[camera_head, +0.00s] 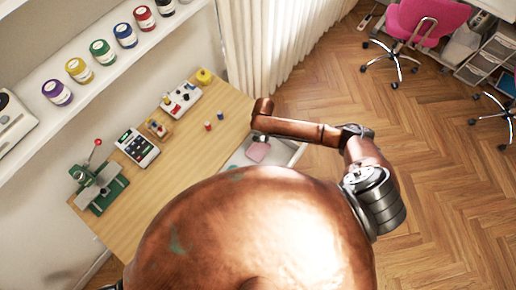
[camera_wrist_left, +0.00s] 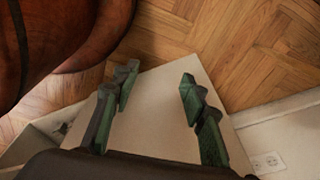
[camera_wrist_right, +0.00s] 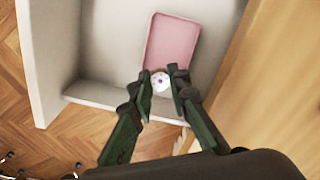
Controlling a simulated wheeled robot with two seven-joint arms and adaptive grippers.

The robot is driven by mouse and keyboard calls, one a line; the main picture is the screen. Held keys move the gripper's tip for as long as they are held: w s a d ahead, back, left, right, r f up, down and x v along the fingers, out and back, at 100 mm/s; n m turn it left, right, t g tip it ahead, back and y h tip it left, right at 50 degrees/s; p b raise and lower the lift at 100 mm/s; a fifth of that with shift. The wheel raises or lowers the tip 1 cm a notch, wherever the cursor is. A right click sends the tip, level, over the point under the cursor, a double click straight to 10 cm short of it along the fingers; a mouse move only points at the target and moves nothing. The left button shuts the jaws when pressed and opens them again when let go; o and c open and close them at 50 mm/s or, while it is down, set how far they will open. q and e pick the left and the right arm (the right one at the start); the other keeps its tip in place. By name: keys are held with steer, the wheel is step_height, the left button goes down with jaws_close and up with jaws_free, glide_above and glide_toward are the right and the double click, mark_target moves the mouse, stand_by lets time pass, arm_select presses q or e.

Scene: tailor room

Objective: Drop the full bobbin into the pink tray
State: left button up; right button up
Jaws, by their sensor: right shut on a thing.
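The pink tray (camera_head: 258,151) lies in a white open drawer (camera_head: 291,152) at the right end of the wooden table; in the right wrist view the tray (camera_wrist_right: 172,38) lies against the drawer's inner wall. My right gripper (camera_wrist_right: 159,73) is shut on a small, pale round bobbin (camera_wrist_right: 161,84), which shows between its fingertips. In that view the bobbin overlaps the tray's near edge; its height above the tray is hard to tell. My left gripper (camera_wrist_left: 157,83) is open and empty above a plain pale surface; in the head view it is hidden.
The wooden table (camera_head: 190,165) carries a green hand press (camera_head: 98,190), a calculator-like device (camera_head: 137,147), a tray of spools (camera_head: 181,100), and loose red and blue spools (camera_head: 207,126). A shelf of jars (camera_head: 103,51) runs above.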

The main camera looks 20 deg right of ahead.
step_height(320, 180, down, 6)
steer(key=b, duration=0.6)
steer(key=shift+r, duration=0.1)
steer(key=o, duration=0.8)
steer(key=shift+o, duration=0.2)
steer(key=shift+r, duration=0.1)
arm_select(q)
step_height(320, 180, down, 7)
steer(key=s, duration=0.2)
steer(key=shift+s, duration=0.25)
arm_select(e)
step_height(320, 180, up, 12)
